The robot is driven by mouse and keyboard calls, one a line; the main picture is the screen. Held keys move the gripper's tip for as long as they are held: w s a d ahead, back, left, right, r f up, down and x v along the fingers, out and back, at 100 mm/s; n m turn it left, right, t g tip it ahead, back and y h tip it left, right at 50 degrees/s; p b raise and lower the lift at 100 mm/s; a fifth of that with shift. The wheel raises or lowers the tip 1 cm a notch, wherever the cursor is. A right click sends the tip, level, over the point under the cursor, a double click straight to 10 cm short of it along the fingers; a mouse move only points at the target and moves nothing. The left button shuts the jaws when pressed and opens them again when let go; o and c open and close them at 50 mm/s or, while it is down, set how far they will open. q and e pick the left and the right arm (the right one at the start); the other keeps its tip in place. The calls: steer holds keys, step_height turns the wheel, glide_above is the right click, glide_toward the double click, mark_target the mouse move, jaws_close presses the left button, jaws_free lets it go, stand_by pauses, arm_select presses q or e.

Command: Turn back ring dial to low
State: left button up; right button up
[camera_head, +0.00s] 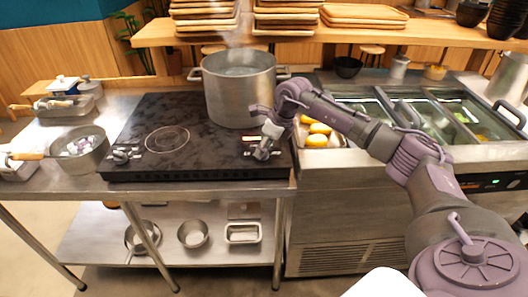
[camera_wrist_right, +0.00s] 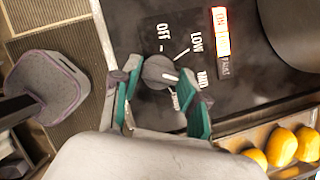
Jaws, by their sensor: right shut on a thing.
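The cooktop (camera_head: 190,115) is a black slab on a steel counter. A round grey dial (camera_wrist_right: 158,72) sits on its right front in the right wrist view. The dial's white mark points toward the label after LOW, apparently MID. OFF and LOW (camera_wrist_right: 196,42) are printed around it, and a lit red and orange ON indicator (camera_wrist_right: 221,30) is beside them. My right gripper (camera_head: 262,150) is at this dial, its green-padded fingers (camera_wrist_right: 158,100) on either side, shut on it. Another dial (camera_head: 124,155) is at the cooktop's left front. My left gripper is not in view.
A large steel pot (camera_head: 238,92) stands on the back ring, close behind my right gripper. The front ring (camera_head: 167,140) is bare. A saucepan (camera_head: 80,150) with contents is at the left. Yellow items (camera_head: 318,129) in a tray lie right of the cooktop.

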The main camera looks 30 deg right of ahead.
steer(key=n+y+b, duration=0.1)
steer(key=n, duration=0.1)
steer(key=n+g+b, duration=0.1)
steer(key=n, duration=0.2)
steer(key=shift+w+d+n+y, duration=0.2)
steer(key=shift+n+y, duration=0.1)
steer(key=shift+y, duration=0.1)
steer(key=shift+w+n+g+y+b, duration=0.15)
steer(key=shift+n+g+b, duration=0.35)
steer(key=shift+n, duration=0.6)
steer(key=shift+s+n+g+y+b, duration=0.15)
steer(key=shift+n+g+b, duration=0.3)
steer(key=shift+n, duration=0.65)
steer(key=shift+w+r, duration=0.1)
steer(key=o, duration=1.1)
steer(key=shift+o, duration=0.2)
steer(key=shift+d+r, duration=0.1)
steer(key=shift+r, duration=0.05)
steer(key=w+v, duration=0.1)
steer(key=v, duration=1)
steer(key=shift+s+r, duration=0.3)
steer(key=shift+s, duration=0.2)
